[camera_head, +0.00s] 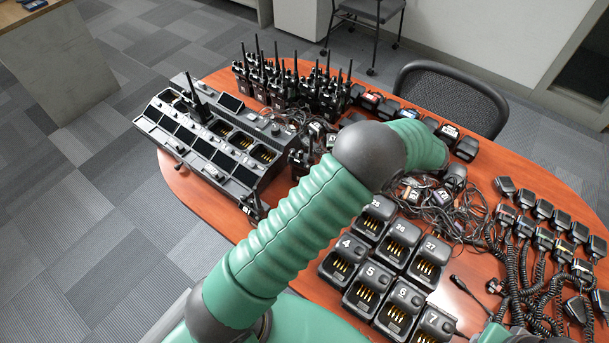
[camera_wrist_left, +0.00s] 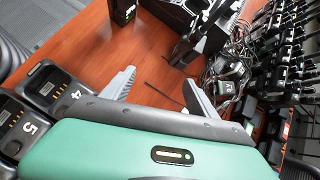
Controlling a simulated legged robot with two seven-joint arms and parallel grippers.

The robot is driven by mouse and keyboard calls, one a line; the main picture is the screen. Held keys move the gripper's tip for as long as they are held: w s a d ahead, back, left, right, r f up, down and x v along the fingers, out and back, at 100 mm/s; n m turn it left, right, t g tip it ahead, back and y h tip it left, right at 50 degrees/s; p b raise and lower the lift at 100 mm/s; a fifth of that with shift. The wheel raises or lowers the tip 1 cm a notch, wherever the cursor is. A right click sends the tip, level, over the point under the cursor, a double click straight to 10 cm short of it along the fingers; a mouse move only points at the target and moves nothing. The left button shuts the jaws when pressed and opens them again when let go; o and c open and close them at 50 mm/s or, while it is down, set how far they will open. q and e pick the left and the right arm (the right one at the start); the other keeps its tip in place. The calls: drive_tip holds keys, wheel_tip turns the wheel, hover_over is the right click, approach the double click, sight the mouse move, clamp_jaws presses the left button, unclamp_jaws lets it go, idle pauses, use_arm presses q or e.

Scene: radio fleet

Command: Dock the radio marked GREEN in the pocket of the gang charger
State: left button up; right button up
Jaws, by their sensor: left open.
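The gang charger (camera_head: 252,178) is a long black unit with two rows of pockets on the left of the orange table; one radio (camera_head: 196,108) stands in a far pocket, and several near pockets look empty. Many black radios (camera_head: 290,85) stand upright behind it. Another radio (camera_head: 300,158) stands beside its right side. I cannot read a GREEN mark on any. In the left wrist view, a black radio-like thing (camera_wrist_left: 122,12) bears a small green-lit patch. My left gripper (camera_wrist_left: 158,78) is open and empty above the table; the arm hides it in the head view.
Tangled cables (camera_head: 430,200) lie in the middle, and speaker microphones (camera_head: 540,240) with coiled cords lie at right. Bare table (camera_head: 205,205) shows in front of the gang charger. A chair (camera_head: 450,90) stands behind.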

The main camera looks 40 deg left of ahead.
sight(308, 168)
use_arm(q)
drive_tip(key=w+f+m+y+b, duration=0.3)
drive_tip(key=w+f+y, duration=0.2)
drive_tip(key=shift+g, duration=0.4)
drive_tip(key=x, duration=0.7)
drive_tip(key=r+p+x, duration=0.1)
drive_tip(key=x, duration=0.3)
drive_tip(key=shift+s+a, duration=0.15)
drive_tip(key=shift+a, duration=0.35)
drive_tip(key=p+x, duration=0.1)
drive_tip(key=x, duration=0.3)
drive_tip(key=shift+s+a+r, duration=0.1)
drive_tip(key=shift+s, duration=0.1)
drive_tip(key=shift+a+f, duration=0.2)
drive_tip(key=shift+a, duration=0.15)
drive_tip(key=shift+a+f, duration=0.1)
drive_tip(key=shift+a, duration=0.1)
drive_tip(key=c, duration=1.3)
clamp_jaws()
use_arm(e)
drive_tip(key=x, duration=0.3)
drive_tip(key=shift+s+d, duration=0.15)
drive_tip(key=shift+s, duration=0.1)
